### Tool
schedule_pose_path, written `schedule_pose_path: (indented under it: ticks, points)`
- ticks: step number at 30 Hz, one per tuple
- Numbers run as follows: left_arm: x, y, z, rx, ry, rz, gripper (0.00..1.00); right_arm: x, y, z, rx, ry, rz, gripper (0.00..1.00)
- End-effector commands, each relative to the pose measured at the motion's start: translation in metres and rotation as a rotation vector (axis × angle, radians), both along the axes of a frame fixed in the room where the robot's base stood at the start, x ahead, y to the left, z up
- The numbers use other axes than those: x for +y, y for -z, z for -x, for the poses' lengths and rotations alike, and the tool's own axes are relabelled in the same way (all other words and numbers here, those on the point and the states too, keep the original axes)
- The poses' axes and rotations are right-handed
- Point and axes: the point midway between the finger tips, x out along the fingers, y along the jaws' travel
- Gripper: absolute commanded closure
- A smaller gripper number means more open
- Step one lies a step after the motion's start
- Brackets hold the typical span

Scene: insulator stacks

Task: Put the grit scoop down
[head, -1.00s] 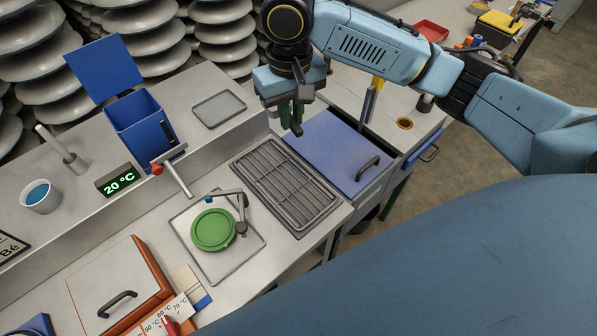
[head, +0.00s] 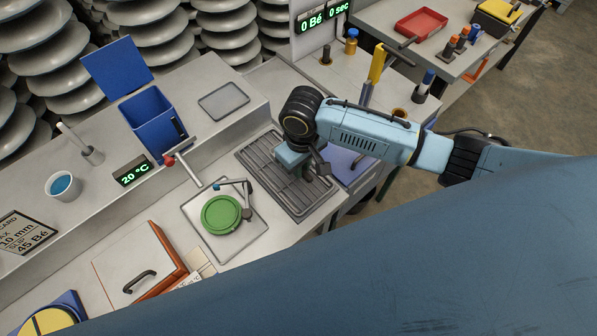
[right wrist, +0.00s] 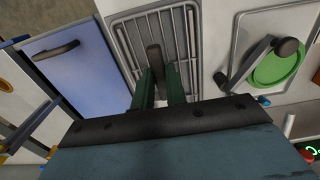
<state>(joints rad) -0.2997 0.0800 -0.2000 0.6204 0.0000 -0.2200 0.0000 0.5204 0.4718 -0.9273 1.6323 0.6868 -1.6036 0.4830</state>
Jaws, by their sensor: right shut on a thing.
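My right gripper (head: 302,168) is above the slatted metal rack (head: 263,161) in the head view; its arm hides the fingertips there. In the right wrist view its green fingers (right wrist: 160,83) are shut on a narrow dark grey piece (right wrist: 154,57), apparently the grit scoop's handle. The rack (right wrist: 126,48) lies right behind that piece. The scoop's bowl is hidden, and I cannot tell whether the scoop touches the rack. My left gripper is not in view.
Left of the rack, a green disc (head: 221,214) sits on a square plate under a small jointed arm. A blue open bin (head: 155,125) and a flat grey tray (head: 223,101) stand behind. A blue panel with a handle (right wrist: 75,70) lies beside the rack.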

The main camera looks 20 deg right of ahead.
Motion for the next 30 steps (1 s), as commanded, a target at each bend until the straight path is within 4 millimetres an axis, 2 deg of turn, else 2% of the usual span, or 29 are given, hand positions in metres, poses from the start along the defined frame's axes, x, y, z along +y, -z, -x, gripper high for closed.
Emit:
schedule_pose_path:
  ticks: [5,12,23,24,28,30]
  points:
    - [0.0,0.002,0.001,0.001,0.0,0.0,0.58,0.0,0.014,0.0,0.0,0.001,-0.001,1.0]
    - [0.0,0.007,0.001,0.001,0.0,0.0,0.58,0.001,0.044,0.0,-0.001,0.0,-0.001,1.0]
    - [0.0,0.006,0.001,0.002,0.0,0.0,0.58,0.0,0.048,0.0,-0.001,0.001,-0.001,1.0]
    - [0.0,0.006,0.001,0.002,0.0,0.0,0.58,0.0,0.048,0.0,-0.002,0.001,-0.002,0.84]
    - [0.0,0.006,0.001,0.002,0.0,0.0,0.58,0.0,0.048,0.0,-0.002,0.001,-0.002,0.67]
    - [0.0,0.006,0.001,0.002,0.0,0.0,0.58,0.0,0.048,0.0,-0.002,0.001,-0.002,0.64]
